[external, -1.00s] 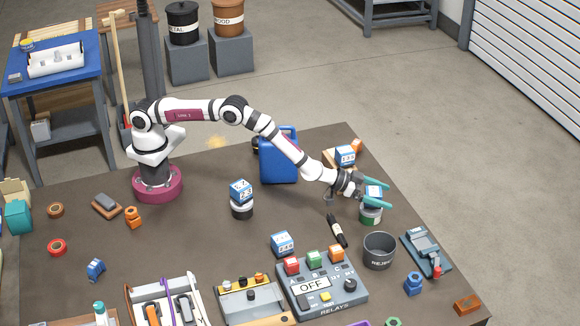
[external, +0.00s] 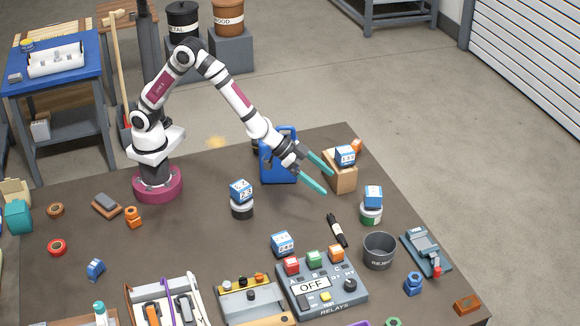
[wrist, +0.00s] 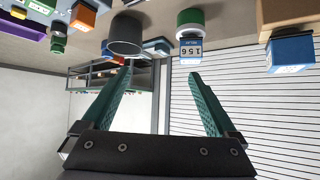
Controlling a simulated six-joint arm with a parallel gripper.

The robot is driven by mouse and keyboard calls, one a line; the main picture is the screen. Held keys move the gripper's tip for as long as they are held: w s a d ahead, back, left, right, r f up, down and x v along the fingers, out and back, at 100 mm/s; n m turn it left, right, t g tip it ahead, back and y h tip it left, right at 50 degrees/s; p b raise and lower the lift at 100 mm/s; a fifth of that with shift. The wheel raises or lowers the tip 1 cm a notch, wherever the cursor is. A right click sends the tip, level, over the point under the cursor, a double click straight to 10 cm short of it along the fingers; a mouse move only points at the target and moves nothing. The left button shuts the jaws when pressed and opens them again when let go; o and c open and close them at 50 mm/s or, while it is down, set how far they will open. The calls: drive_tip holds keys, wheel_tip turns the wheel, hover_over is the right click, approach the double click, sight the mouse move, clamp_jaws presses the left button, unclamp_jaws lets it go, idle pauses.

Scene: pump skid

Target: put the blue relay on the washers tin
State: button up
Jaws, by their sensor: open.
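A blue-and-white cube marked with digits (external: 373,195), which looks like the blue relay, rests on a white tin with a green band (external: 371,215) at the table's right. The cube (wrist: 190,48) and tin (wrist: 194,20) also show upside down in the wrist view. I cannot read the tin's label. My gripper (external: 328,175) is open and empty, up and left of this tin, apart from it. In the wrist view its teal fingers (wrist: 160,75) hold nothing between them. Similar cubes sit on a black-and-white tin (external: 242,210), on a wooden block (external: 341,181) and by the relay panel (external: 324,296).
The wooden block with its cube stands close to my gripper. A dark reject bucket (external: 379,252) stands in front of the green-banded tin, with a black marker (external: 337,230) to its left. A blue container (external: 279,168) is behind my wrist. The middle of the table is mostly clear.

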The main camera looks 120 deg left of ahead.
drive_tip(key=s+d+r+m+g+h, duration=0.2)
drive_tip(key=s+d+r, duration=0.2)
drive_tip(key=s, duration=0.5)
drive_tip(key=s+a+r+m+g+y, duration=0.1)
drive_tip(key=s+m+g, duration=0.4)
drive_tip(key=s, duration=2.8)
drive_tip(key=g+y, duration=0.1)
drive_tip(key=g, duration=0.2)
drive_tip(key=shift+s+r, duration=0.2)
drive_tip(key=shift+r, duration=0.15)
